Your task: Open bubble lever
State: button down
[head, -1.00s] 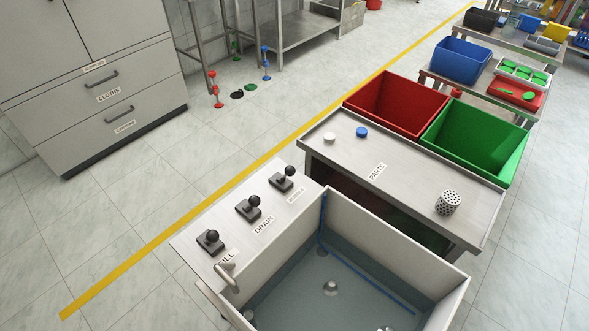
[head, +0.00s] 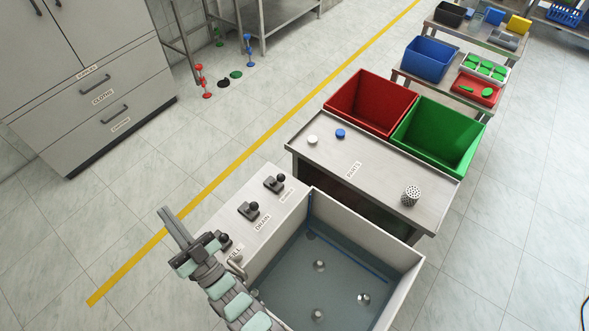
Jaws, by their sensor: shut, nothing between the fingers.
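The bubble lever (head: 276,183) is a black ball-topped lever on a dark base. It is the farthest of a row of levers on the pale panel beside the sink, with a small label next to it. The drain lever (head: 249,209) stands in the middle of the row. The fill lever (head: 223,240) is nearest and partly hidden behind my arm. My gripper (head: 165,211) is at the lower left, in front of the fill lever in the picture. Its fingers are together and empty, pointing up and left, apart from the bubble lever.
The sink (head: 408,283) holds water and several small metal fittings. Behind it, the parts table (head: 380,170) carries a white cap, a blue cap and a perforated cup (head: 411,196). Red (head: 370,102) and green (head: 438,135) bins stand beyond.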

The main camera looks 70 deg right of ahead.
jog(key=w+d+f+m+g+p, duration=0.15)
jog(key=d+f+g, duration=0.25)
jog(key=d, duration=0.7)
jog(key=w+d+f+m+g+p, duration=0.1)
jog(key=d+f+m+g+p, duration=0.25)
jog(key=d, duration=0.75)
jog(key=s+d+f+m+g+y+p, duration=0.1)
jog(key=s+d+f+g, duration=0.1)
jog(key=s+d, duration=0.2)
jog(key=s+d+f+m+g+y+p, duration=0.1)
jog(key=s+d+f+g+y, duration=0.1)
jog(key=s, duration=0.3)
jog(key=s+d+f+m+g+y+p, duration=0.1)
jog(key=s+d+f+g, duration=0.1)
jog(key=s+d+g, duration=0.1)
jog(key=shift+s+d+f+g, duration=0.2)
jog(key=shift+s+d, duration=0.15)
jog(key=shift+d, duration=0.35)
jog(key=shift+s+d+f+g, duration=0.15)
jog(key=shift+s+d, duration=0.15)
jog(key=shift+d, duration=0.35)
jog(key=s+r+m+g+y+p, duration=0.1)
jog(key=s+y, duration=0.1)
jog(key=s, duration=0.4)
jog(key=s+a+r+m+g+y+p, duration=0.1)
jog(key=s+y+p, duration=0.1)
jog(key=s, duration=0.5)
jog(key=shift+a+r+y, duration=0.2)
jog(key=shift+r+y, duration=0.05)
jog(key=shift+y, duration=0.45)
